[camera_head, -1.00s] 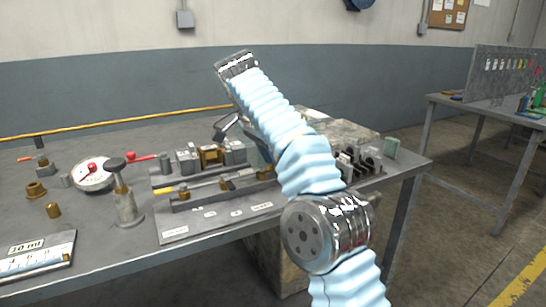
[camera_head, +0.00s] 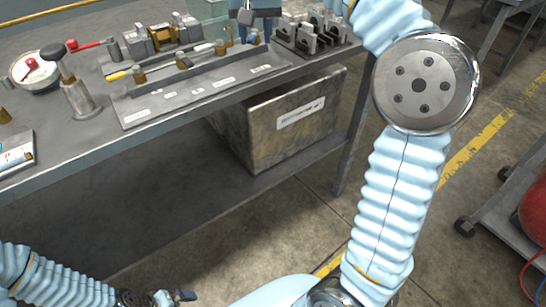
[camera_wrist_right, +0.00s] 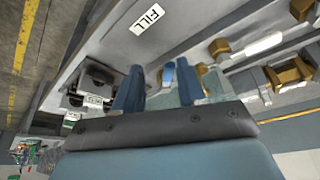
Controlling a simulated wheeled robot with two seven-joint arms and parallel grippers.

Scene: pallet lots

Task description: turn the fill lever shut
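My right gripper (camera_head: 256,26) is at the right end of the labelled fixture plate (camera_head: 140,119). In the right wrist view its two fingers (camera_wrist_right: 158,88) are spread apart. A small blue piece (camera_wrist_right: 168,75) shows between them, beside a brass fitting (camera_wrist_right: 201,72); it may be the fill lever's handle, but I cannot tell whether a finger touches it. A white FILL label (camera_wrist_right: 148,19) lies on the plate edge close by. My left gripper (camera_head: 165,298) is low at the bottom edge of the head view, away from the bench; its fingers are unclear.
A slotted dark rack (camera_head: 312,32) stands right of my right gripper. A dial gauge (camera_head: 36,70), a red-handled lever (camera_head: 88,44) and a black-knobbed post (camera_head: 78,98) stand at left. A labelled crate (camera_head: 245,130) sits under the bench.

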